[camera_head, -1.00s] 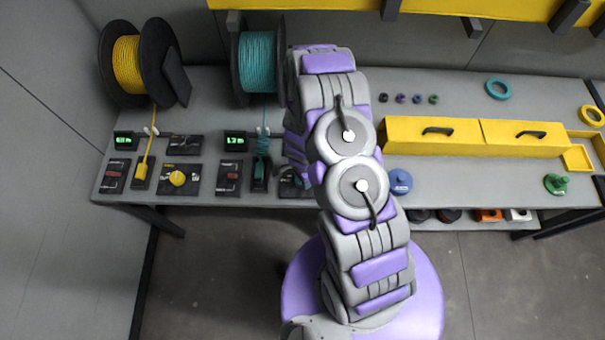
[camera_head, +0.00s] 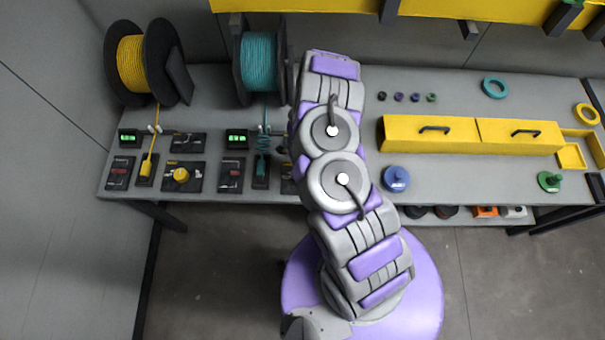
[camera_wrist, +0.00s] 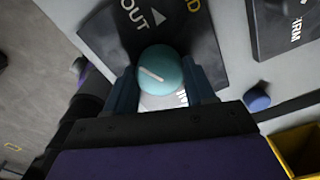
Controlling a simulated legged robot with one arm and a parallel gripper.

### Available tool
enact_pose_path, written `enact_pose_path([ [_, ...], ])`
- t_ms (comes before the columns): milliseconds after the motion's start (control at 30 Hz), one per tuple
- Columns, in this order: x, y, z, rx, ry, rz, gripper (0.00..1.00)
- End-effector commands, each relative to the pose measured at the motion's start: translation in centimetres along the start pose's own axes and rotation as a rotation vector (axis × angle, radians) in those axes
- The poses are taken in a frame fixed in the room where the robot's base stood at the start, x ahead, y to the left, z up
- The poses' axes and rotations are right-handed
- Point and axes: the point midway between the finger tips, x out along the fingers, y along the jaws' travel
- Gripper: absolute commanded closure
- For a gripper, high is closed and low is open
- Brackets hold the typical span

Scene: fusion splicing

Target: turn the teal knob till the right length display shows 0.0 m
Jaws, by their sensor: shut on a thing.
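The teal knob (camera_wrist: 160,70) with a white line shows in the wrist view, on a dark plate (camera_wrist: 125,30) marked OUT. My gripper (camera_wrist: 163,88) has its two fingers on either side of the knob and is shut on it. In the head view my arm hides the knob and my gripper. The right length display (camera_head: 237,139) glows green beside the teal spool (camera_head: 259,62); its digits are too small to read surely. Teal cable runs down from the spool to a dark holder (camera_head: 261,172).
At the left are a yellow spool (camera_head: 130,63), a left display (camera_head: 130,137) and a yellow knob (camera_head: 181,175). Right of my arm are a blue knobbed disc (camera_head: 396,178), a long yellow box (camera_head: 430,144) and a green part (camera_head: 550,181). The table's right-hand front is mostly clear.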

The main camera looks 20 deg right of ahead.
Motion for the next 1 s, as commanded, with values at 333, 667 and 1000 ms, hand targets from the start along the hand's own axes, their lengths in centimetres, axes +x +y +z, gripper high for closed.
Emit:
enact_pose_path([
  [333,0.10,-0.18,0.31,0.328,-0.008,-0.002,0.76],
  [667,0.25,-0.15,0.35,0.644,-0.009,0.000,0.76],
  [1000,0.27,-0.08,0.33,0.964,-0.009,0.003,0.76],
])
